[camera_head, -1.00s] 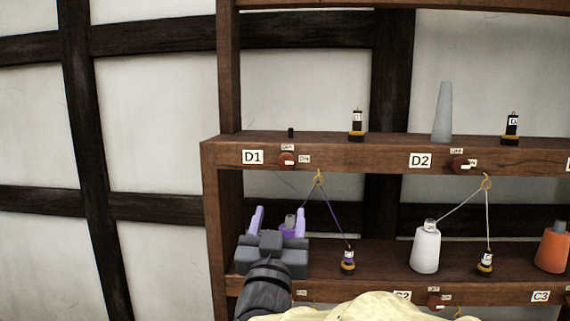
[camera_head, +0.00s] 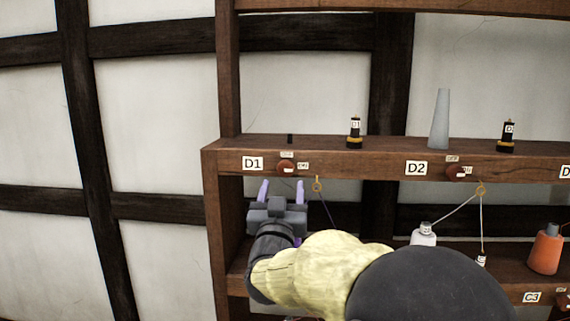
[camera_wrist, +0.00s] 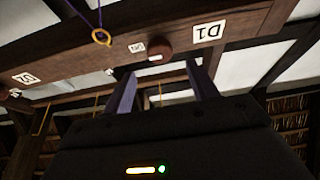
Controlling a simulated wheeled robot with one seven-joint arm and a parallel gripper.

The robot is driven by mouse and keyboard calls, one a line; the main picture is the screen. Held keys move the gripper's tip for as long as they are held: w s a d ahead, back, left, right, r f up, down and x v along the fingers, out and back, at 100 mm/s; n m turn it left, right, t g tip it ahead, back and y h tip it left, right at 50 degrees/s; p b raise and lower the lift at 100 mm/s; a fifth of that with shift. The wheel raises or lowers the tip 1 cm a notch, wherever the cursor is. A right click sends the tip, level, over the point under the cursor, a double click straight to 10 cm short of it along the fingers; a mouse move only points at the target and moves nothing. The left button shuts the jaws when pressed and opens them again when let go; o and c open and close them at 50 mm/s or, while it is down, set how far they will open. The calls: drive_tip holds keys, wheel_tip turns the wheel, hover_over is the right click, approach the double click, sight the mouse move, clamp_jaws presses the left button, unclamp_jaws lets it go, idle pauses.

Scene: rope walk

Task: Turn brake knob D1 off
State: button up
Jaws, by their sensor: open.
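Brake knob D1 (camera_head: 286,167) is a small reddish-brown round knob on the front edge of the upper shelf, right of the D1 label (camera_head: 253,163). Small white tags sit above it and to its right. My gripper (camera_head: 281,188) is open and empty just below the knob, with its purple fingers pointing up. In the wrist view the knob (camera_wrist: 153,50) lies beyond and between the fingertips (camera_wrist: 160,71), and a pale mark shows on it. I see no contact between the fingers and the knob.
A brass ring (camera_head: 317,185) with a purple thread hangs right of my gripper. The D2 knob (camera_head: 456,172) is farther right. A black bobbin (camera_head: 355,132) and a grey cone (camera_head: 440,119) stand on the upper shelf (camera_head: 380,157). My arm hides part of the lower shelf.

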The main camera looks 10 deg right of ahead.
sight(285, 170)
drive_tip(key=p+x, duration=0.2)
drive_tip(key=x, duration=0.4)
drive_tip(key=shift+s, duration=0.1)
drive_tip(key=shift+w+d+r+p, duration=0.1)
drive_tip(key=shift+w+p, duration=0.25)
drive_tip(key=shift+w, duration=0.1)
drive_tip(key=shift+c, duration=0.2)
drive_tip(key=c, duration=0.9)
